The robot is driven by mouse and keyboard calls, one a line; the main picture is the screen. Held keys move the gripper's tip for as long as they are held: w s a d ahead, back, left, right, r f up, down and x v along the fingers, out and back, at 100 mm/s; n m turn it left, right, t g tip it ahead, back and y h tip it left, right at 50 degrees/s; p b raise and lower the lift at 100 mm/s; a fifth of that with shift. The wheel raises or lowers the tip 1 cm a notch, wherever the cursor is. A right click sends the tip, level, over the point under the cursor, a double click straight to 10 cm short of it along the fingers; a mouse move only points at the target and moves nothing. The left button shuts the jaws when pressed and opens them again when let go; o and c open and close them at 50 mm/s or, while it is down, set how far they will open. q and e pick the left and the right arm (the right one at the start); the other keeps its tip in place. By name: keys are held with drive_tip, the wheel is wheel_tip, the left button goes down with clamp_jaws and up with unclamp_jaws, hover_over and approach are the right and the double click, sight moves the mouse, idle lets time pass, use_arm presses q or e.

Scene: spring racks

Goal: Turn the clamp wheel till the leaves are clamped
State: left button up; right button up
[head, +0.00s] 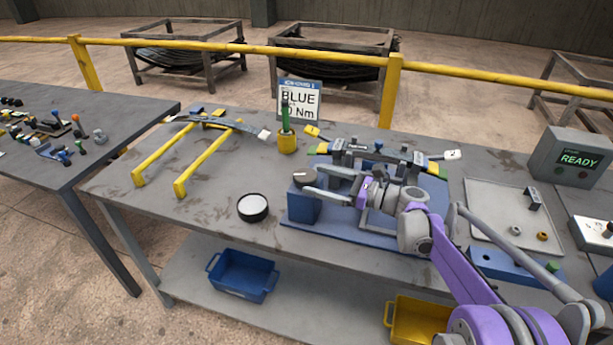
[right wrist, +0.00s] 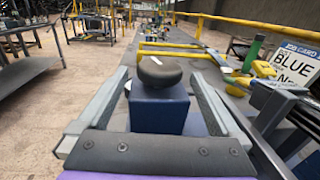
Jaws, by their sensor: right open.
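The clamp wheel (head: 304,176) is a dark round knob on top of a blue block (head: 303,207) at the left end of the blue fixture. In the right wrist view the wheel (right wrist: 160,69) stands between and slightly beyond my fingertips. My right gripper (head: 308,181) is open, one finger on each side of the wheel and block, with visible gaps. The dark leaves (head: 375,152) lie across the fixture behind my gripper, partly hidden by it. Whether they are pressed together I cannot tell. My left gripper is not in view.
A curved leaf (head: 222,123) rests on yellow rails (head: 160,160) at left. A green-handled tool stands in a yellow holder (head: 287,143) before a BLUE card (head: 299,100). A round black-rimmed dish (head: 252,207) sits near the front edge. A READY display (head: 579,158) stands right.

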sight(308, 175)
drive_tip(key=shift+x, duration=1.95)
drive_tip(key=c, duration=1.2)
